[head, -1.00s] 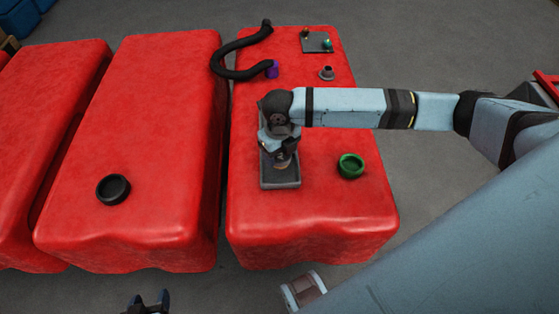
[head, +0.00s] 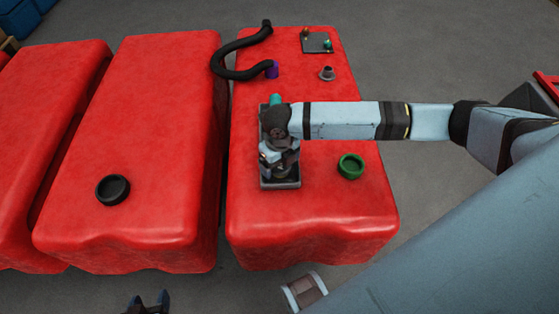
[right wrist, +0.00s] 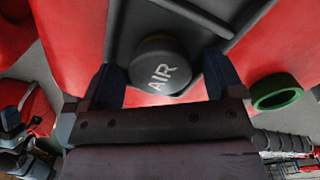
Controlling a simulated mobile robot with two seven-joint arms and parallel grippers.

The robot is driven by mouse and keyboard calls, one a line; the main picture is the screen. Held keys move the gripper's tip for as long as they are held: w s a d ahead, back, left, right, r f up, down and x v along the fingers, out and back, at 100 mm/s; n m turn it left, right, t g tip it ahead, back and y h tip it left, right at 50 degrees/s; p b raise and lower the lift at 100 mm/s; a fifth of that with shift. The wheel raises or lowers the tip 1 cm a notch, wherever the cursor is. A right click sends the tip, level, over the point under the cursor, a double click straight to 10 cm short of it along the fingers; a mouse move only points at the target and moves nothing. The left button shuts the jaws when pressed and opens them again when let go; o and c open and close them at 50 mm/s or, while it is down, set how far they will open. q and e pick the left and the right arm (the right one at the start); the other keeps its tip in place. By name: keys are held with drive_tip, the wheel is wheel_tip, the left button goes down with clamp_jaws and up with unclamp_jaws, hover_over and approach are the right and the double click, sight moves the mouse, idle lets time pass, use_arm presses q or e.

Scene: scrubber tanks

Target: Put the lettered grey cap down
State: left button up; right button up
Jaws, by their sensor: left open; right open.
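The grey cap (right wrist: 160,66) with the white letters AIR lies in the dark tray (right wrist: 197,14) in the right wrist view. My right gripper (right wrist: 168,82) is open, with one finger on each side of the cap. In the head view my right gripper (head: 279,168) is over the near part of the tray (head: 294,183) on the right red tank, and it hides the cap there. My left gripper (head: 148,302) is open and empty at the bottom edge of the head view, over the floor.
A green ring-shaped cap (head: 351,166) lies right of the tray; it also shows in the right wrist view (right wrist: 277,92). A black ring-shaped cap (head: 113,189) lies on the middle red tank (head: 150,120). A black hose (head: 236,73) with a purple end, a grey fitting (head: 327,74) and a small panel (head: 317,43) are farther back.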

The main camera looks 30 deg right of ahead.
wheel_tip(320, 180, up, 12)
drive_tip(key=shift+r+p, duration=0.15)
drive_tip(key=shift+p, duration=0.25)
idle(0.5)
